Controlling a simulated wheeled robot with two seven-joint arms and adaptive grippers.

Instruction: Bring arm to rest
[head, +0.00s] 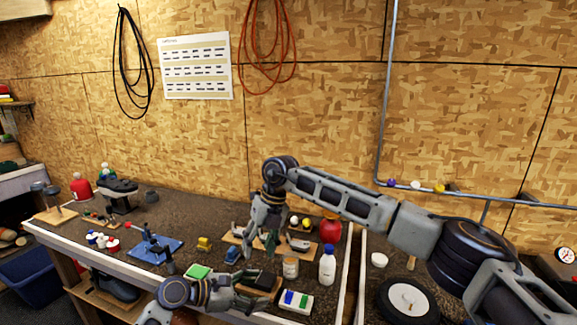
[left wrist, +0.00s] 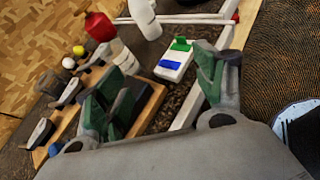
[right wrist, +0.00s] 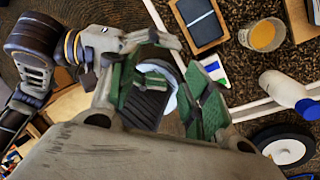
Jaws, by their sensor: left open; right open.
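My right gripper (head: 262,242) comes in from the right in the head view and hangs fingers-down over the back middle of the bench. Its green-padded fingers also show in the right wrist view (right wrist: 160,92), spread apart with nothing gripped. My left gripper (head: 256,298) is low at the bench's front edge, pointing right, beside a wooden tray with a dark pad (head: 258,281). The left wrist view shows its green-padded fingers (left wrist: 152,95) wide apart and empty.
A white bottle (head: 327,266), a small jar (head: 290,268) and a white case with green and blue pieces (head: 296,301) stand near the grippers. A wooden tool board (head: 308,252) lies under the right gripper. A wheel (head: 409,301) lies at right.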

